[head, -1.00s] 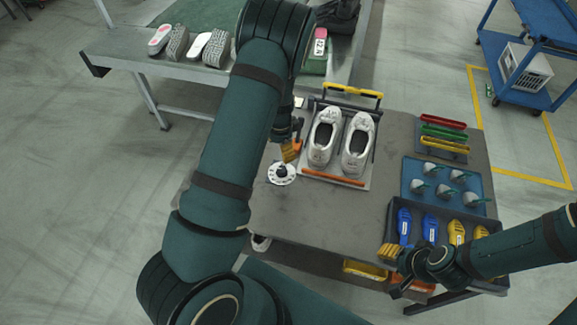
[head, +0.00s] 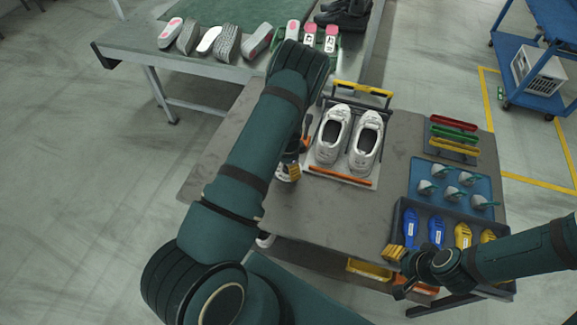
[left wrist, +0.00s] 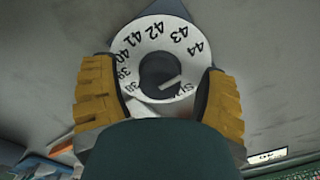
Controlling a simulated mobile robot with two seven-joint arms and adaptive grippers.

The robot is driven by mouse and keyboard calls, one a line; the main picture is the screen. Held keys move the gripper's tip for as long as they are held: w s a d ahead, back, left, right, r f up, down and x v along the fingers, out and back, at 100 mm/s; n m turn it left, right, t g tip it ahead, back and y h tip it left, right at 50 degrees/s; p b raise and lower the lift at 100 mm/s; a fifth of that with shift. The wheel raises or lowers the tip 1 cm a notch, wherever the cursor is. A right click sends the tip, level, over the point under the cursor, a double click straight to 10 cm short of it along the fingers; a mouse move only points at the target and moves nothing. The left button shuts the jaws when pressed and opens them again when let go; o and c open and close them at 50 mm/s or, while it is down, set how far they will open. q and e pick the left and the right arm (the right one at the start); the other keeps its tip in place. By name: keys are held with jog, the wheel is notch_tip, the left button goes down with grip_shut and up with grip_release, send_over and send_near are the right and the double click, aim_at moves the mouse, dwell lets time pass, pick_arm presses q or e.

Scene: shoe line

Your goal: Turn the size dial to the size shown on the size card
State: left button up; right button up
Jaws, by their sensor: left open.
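The size dial (left wrist: 185,38) is a white ring with black numbers, 38 to 44 readable, and a dark round knob (left wrist: 157,72) in its middle. A pale pointer line on the knob points lower right, towards the word at the ring's edge. My left gripper (left wrist: 158,80) is open, its yellow fingers on either side of the knob with gaps beside it. In the head view my left gripper (head: 289,170) covers most of the dial. A small white card (left wrist: 267,157) may be the size card; its print is unreadable. My right gripper (head: 396,258) hangs by the insert tray.
White shoes (head: 348,140) stand on a holder beside the dial. Right of them are coloured bars (head: 453,138), a blue mat (head: 425,170) with grey pieces, and a dark tray (head: 398,215) with blue and yellow inserts. The table (head: 315,210) is bare in front.

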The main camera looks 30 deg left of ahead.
pick_arm(q)
jog(key=c, duration=1.3)
jog(key=shift+o, duration=0.2)
